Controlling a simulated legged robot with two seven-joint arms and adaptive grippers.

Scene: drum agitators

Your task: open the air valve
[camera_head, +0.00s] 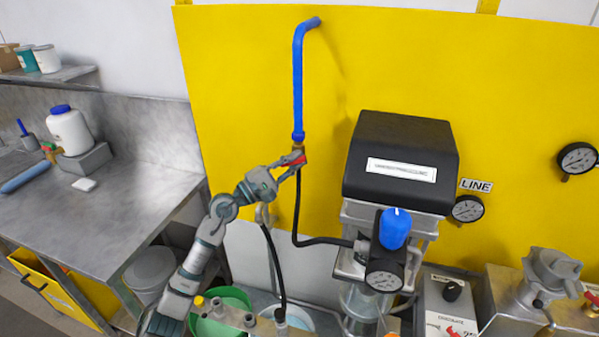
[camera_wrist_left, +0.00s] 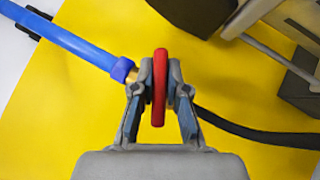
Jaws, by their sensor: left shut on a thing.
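The air valve has a red handle (camera_head: 291,160) and a brass body at the lower end of a blue pipe (camera_head: 298,85), in front of the yellow panel. My left gripper (camera_head: 286,168) is at the valve. In the left wrist view the red handle (camera_wrist_left: 159,88) stands between the two fingers of my left gripper (camera_wrist_left: 160,95), which are shut on it. The brass fitting (camera_wrist_left: 132,77) shows just left of the fingers, joined to the blue pipe (camera_wrist_left: 75,43). A black hose (camera_head: 297,205) hangs below the valve. My right gripper is not in view.
A black-topped machine (camera_head: 402,150) with a blue-capped gauge (camera_head: 384,281) stands right of the valve. A steel bench (camera_head: 100,215) with a white bottle (camera_head: 70,130) is at the left. A green bucket (camera_head: 221,312) stands below. The yellow panel (camera_head: 240,80) is close behind the valve.

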